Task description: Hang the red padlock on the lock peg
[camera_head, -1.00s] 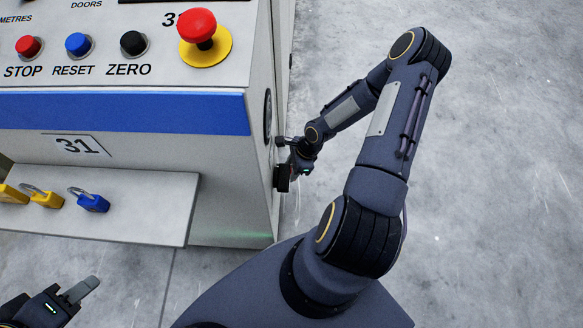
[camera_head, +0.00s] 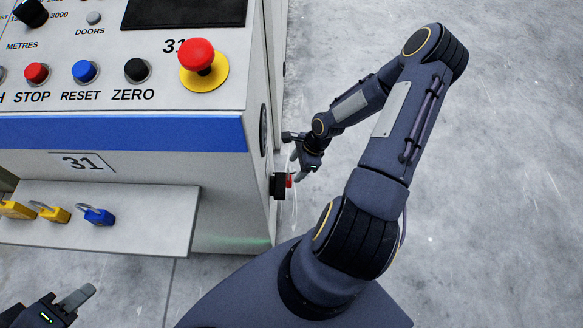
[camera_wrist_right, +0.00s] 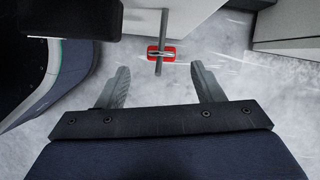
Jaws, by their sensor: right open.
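The red padlock (camera_wrist_right: 153,55) hangs at the grey lock peg (camera_wrist_right: 164,25) in the right wrist view, its shackle seen from above crossing the peg. In the head view only a small red part of it (camera_head: 289,181) shows beside a black block on the cabinet's side. My right gripper (camera_wrist_right: 163,87) is open and empty, its two fingers spread apart behind the peg's tip, clear of the padlock. In the head view this gripper (camera_head: 299,162) is small and partly hidden. My left gripper (camera_head: 80,298) is at the lower left, away from everything; its jaw opening is unclear.
A grey shelf (camera_head: 130,222) juts from the machine cabinet, with a blue padlock (camera_head: 99,216) and yellow padlocks (camera_head: 56,214) on it. A red emergency button (camera_head: 200,55) stands on the panel above. The concrete floor (camera_head: 510,180) on the right is clear.

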